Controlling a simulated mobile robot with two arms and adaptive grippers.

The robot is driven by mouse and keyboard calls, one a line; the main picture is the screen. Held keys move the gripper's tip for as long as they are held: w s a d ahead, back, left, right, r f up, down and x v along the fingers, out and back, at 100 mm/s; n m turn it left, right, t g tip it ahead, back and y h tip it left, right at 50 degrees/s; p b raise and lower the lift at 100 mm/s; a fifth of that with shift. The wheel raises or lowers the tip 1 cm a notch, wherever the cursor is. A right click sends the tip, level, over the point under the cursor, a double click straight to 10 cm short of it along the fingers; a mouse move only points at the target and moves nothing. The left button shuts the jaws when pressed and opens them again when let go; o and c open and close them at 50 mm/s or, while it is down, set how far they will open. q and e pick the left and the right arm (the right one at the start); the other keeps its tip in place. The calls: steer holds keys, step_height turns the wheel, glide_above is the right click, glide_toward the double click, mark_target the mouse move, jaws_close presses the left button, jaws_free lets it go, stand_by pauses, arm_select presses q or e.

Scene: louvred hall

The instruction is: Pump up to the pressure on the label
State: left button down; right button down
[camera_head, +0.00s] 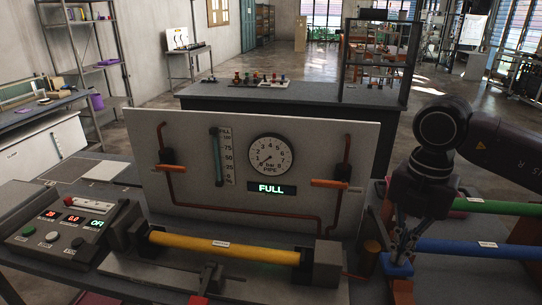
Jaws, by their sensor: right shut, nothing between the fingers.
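An upright white panel (262,215) bears a round gauge (270,156) marked bar, its needle near the low end. Below it a lit display (271,188) reads FULL. A FILL level tube (216,157) looks green, and two orange handles (171,168) (333,183) sit on copper pipework. In front lies a yellow pipe (225,248) clamped between dark end blocks, with a small label (221,243) too small to read. My right gripper (402,249) points down, shut and empty, just above a blue block (397,266) on the right. I cannot tell if they touch. My left gripper is out of view.
A control box (62,232) with lit red readouts and buttons stands at left. Green (500,206) and blue (470,249) pipes lie at right, beside my right gripper. A dark bench (290,100) stands behind the panel. A red-tipped part (198,299) is at the front edge.

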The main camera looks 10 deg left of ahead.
step_height(320, 180, down, 11)
steer(key=b, duration=1)
step_height(320, 180, up, 10)
steer(key=p, duration=0.7)
steer(key=shift+r, duration=0.5)
step_height(320, 180, down, 11)
steer(key=b, duration=0.9)
step_height(320, 180, up, 11)
steer(key=p, duration=0.7)
steer(key=shift+r+p, duration=0.1)
steer(key=shift+p, duration=0.2)
steer(key=shift+f, duration=0.2)
